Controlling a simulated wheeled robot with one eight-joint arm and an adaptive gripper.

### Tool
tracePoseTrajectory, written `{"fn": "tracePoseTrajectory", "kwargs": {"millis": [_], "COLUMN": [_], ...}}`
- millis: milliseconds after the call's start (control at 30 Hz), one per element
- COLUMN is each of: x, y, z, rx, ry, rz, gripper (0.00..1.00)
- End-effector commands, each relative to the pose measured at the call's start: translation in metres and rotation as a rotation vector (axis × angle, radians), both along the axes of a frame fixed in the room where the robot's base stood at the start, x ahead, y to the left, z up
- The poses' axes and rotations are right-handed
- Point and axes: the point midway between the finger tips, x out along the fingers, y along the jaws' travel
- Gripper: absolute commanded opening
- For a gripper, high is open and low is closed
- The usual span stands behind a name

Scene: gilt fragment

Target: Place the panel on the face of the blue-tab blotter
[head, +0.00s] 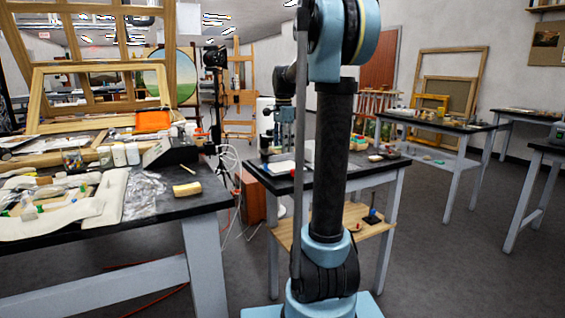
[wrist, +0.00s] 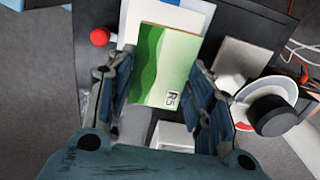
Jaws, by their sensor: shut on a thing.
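The panel (wrist: 163,66) is a flat rectangle painted in green bands with a pale edge and an "R5" mark. It shows between the fingers of my gripper (wrist: 160,100) in the wrist view, and the gripper is shut on it. White sheets (wrist: 190,17) lie beyond and partly under the panel in that view; I cannot tell which is the blotter, and no blue tab is clear. In the head view my gripper (head: 284,138) is small and partly behind my arm, over the middle table (head: 262,181). The panel cannot be made out there.
Beside the panel in the wrist view are a red knob (wrist: 99,37), a grey block (wrist: 240,56), a red-rimmed white dish (wrist: 247,92) and a black cylinder (wrist: 272,116). A cluttered bench (head: 180,205) stands at left in the head view. Open floor (head: 435,240) lies right.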

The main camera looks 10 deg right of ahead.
Motion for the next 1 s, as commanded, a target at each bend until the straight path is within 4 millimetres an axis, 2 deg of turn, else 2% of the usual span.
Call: {"fn": "tracePoseTrajectory", "kwargs": {"millis": [100,333,600,933,967,1000], "x": [0.000,0.000,0.000,0.000,0.000,0.000], "y": [-0.002,-0.004,-0.004,-0.004,-0.004,-0.004], "z": [-0.014,-0.028,-0.060,-0.062,-0.062,-0.062], "rx": [0.000,0.000,0.000,0.000,0.000,0.000], "ry": [0.000,0.000,0.000,0.000,0.000,0.000], "rz": [-0.003,-0.005,-0.006,-0.006,-0.006,-0.006], "gripper": [0.24,0.24,0.24,0.24,0.50,0.59]}}
